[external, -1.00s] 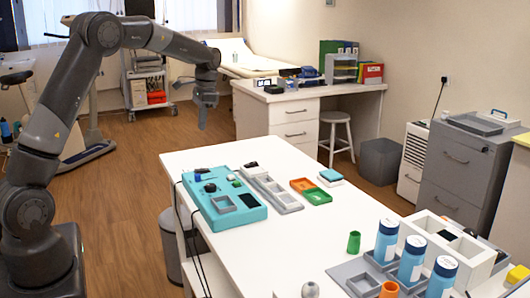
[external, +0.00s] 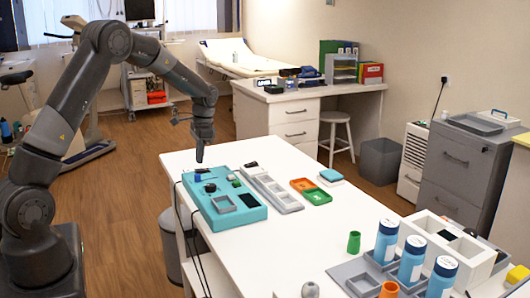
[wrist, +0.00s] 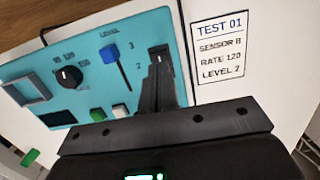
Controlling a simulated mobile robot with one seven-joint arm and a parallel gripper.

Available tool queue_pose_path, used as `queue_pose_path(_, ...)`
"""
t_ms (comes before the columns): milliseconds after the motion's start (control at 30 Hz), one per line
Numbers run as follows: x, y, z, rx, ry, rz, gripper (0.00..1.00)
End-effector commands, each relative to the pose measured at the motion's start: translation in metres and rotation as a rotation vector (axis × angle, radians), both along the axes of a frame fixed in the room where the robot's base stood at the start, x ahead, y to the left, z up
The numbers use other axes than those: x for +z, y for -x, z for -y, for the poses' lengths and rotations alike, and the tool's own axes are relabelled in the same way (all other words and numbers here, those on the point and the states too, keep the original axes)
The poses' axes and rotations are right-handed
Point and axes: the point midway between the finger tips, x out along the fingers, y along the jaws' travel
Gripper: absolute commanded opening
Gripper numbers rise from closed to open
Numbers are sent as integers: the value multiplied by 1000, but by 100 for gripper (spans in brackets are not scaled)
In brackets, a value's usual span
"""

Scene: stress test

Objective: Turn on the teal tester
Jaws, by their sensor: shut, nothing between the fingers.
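The teal tester (external: 240,221) lies on the white table. In the wrist view its teal panel (wrist: 145,28) carries a black dial (wrist: 69,77) marked with rate numbers, a blue level slider (wrist: 112,52) near the 3, a green button (wrist: 97,114), a pale button (wrist: 120,110) and a dark display (wrist: 52,118). My gripper (external: 200,160) is shut and empty, pointing down above the tester's far left end. In the wrist view the closed fingers (wrist: 160,55) stand over the panel, right of the slider, and hide part of it. I cannot tell whether they touch it.
A card (wrist: 220,48) beside the tester reads TEST 01, sensor B, rate 120, level 2. A grey tray (external: 289,207), orange and green trays (external: 318,197) and blue-labelled bottles (external: 411,258) stand on the table. The table's middle is clear.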

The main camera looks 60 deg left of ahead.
Motion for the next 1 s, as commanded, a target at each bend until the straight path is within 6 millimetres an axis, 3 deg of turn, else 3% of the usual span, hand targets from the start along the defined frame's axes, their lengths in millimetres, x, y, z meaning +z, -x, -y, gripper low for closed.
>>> queue_pose_path(200,-20,3,0,0,1,-1,0)
queue_pose_path(1000,-30,7,0,-1,2,74,0)
